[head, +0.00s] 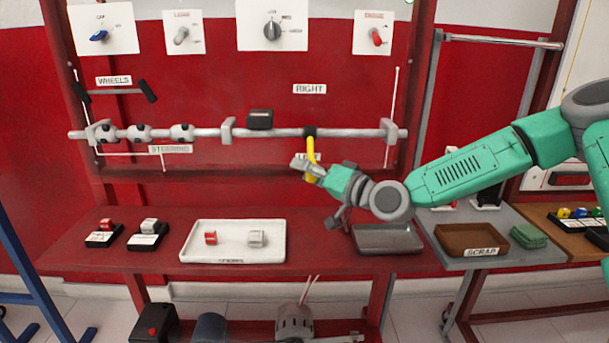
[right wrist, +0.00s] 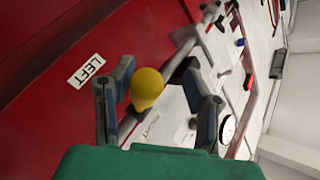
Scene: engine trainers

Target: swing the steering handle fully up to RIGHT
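The steering handle (head: 311,145) is a yellow lever on a black hub on the grey horizontal shaft (head: 270,132). It hangs down from the shaft, its lower end hidden by my right gripper (head: 308,170). In the right wrist view, its yellow round knob (right wrist: 147,88) lies between the two fingers of my right gripper (right wrist: 158,105), nearer the left one. The fingers are spread, with a clear gap on the knob's right. The RIGHT label (head: 310,88) is on the red panel above the shaft. The LEFT label (right wrist: 87,70) is beside the knob in the wrist view. My left gripper is out of view.
A black block (head: 260,119) sits on the shaft left of the handle. Shaft brackets (head: 227,130) stand out from the panel. Below are a white tray (head: 197,252), a grey tray (head: 388,247) and a brown SCRAP tray (head: 445,246). The panel around the RIGHT label is clear.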

